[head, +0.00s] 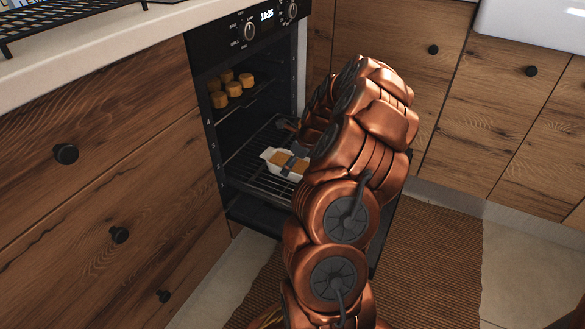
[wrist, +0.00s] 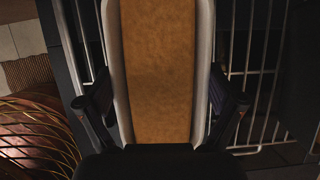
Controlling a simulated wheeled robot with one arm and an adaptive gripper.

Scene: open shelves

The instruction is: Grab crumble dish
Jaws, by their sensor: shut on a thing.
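The crumble dish (head: 273,156) is a small white oblong dish with a golden-brown filling. It is at the lower oven rack, inside the open oven. In the wrist view the crumble dish (wrist: 157,70) fills the middle, its pale rims on both sides of the brown top. My gripper (head: 292,164) reaches into the oven from the right. In the wrist view my gripper (wrist: 160,105) has one dark finger against each long side of the dish, shut on it. I cannot tell whether the dish touches the rack. My arm hides part of the oven's right side.
The wire rack (head: 258,185) lies under the dish. Several round golden pastries (head: 228,88) stand on the upper rack. The oven control panel (head: 248,30) is above, and wooden drawers (head: 90,190) flank the oven on the left. A brown woven mat (head: 430,260) covers the floor.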

